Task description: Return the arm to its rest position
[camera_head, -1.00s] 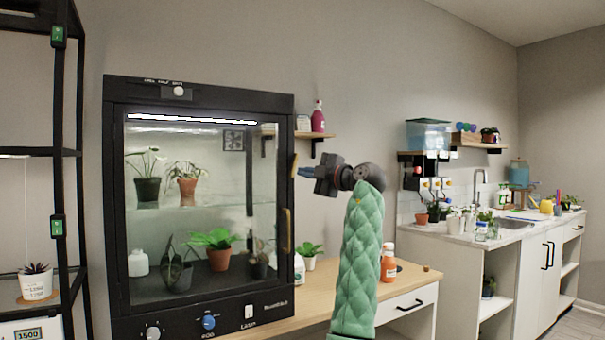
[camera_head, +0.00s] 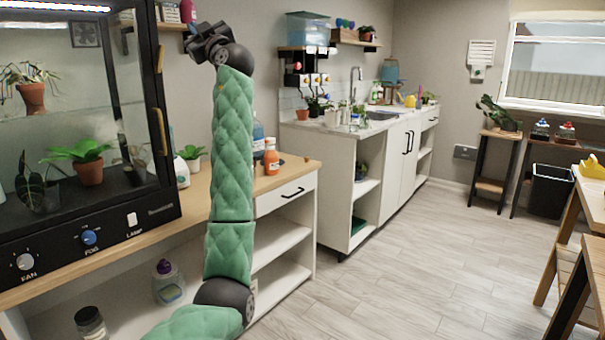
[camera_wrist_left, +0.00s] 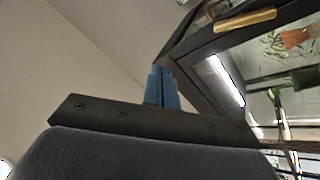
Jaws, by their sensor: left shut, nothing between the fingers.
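My left arm, in a green quilted sleeve (camera_head: 232,150), rises from the bottom of the head view, almost straight up. Its dark left gripper (camera_head: 205,40) is at the top, in front of the wall and to the right of the glass cabinet. In the left wrist view the two blue fingers (camera_wrist_left: 163,87) are together, with nothing between them. The cabinet's edge and brass handle (camera_wrist_left: 246,21) show beyond them there. The fingertips are hard to make out in the head view. My right gripper is not in view.
The black plant cabinet (camera_head: 165,190) stands close on the left, its door shut. An orange bottle (camera_head: 271,157) and a blue bottle stand on the wooden counter (camera_head: 297,172) beside the arm. A sink counter (camera_head: 340,128) is farther back.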

